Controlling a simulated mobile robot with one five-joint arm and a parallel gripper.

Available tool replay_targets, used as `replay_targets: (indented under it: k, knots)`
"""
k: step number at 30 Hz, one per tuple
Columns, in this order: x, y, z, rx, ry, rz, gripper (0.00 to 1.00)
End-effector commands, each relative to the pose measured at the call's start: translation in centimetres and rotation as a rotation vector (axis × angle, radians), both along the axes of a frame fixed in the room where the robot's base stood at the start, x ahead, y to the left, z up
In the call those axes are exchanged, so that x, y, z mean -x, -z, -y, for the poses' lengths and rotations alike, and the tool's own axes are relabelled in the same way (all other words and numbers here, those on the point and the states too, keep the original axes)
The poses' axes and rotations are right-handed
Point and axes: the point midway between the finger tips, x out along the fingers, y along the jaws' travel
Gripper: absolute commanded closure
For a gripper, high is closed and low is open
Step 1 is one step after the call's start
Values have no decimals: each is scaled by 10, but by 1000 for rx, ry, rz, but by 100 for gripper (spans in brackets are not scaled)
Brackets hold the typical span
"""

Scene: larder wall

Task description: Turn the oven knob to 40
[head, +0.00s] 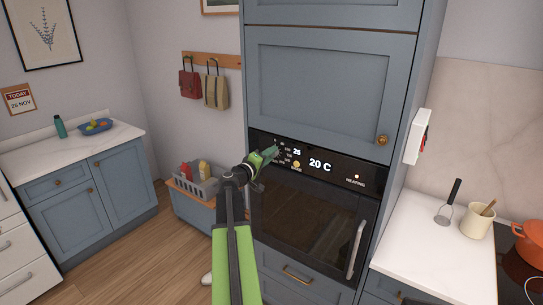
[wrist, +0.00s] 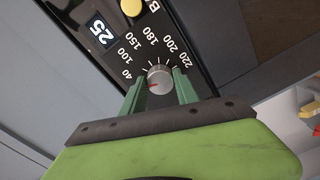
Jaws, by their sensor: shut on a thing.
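The oven knob (wrist: 160,79) is a small silver dial on the black control panel (wrist: 108,42). In the wrist view its red mark faces the lower left, a little below the printed 40. The numbers 40, 100, 150, 180, 200 and 220 run around it. My gripper (wrist: 160,86) has one green finger on each side of the knob and is shut on it. In the head view my gripper (head: 274,152) is at the left part of the panel and hides the knob. The oven display (head: 319,165) reads 20 C, and a smaller display reads 25.
A yellow round button (wrist: 131,7) is beside the dial. The oven door (head: 305,223) is closed below the panel, with a vertical handle (head: 356,249). A grey crate (head: 196,181) with bottles stands left of the oven. The counter (head: 440,245) is at right.

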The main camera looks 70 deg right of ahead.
Motion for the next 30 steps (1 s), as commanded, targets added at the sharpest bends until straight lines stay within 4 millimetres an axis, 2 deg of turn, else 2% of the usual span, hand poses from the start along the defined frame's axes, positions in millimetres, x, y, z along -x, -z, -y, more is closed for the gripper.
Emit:
replay_targets:
  k: [9,24,25,30]
  knots:
    - [0,1,-1,29,0,121,100]
    - [0,1,-1,34,0,141,100]
    - [0,1,0,34,0,141,61]
    - [1,1,0,35,1,140,42]
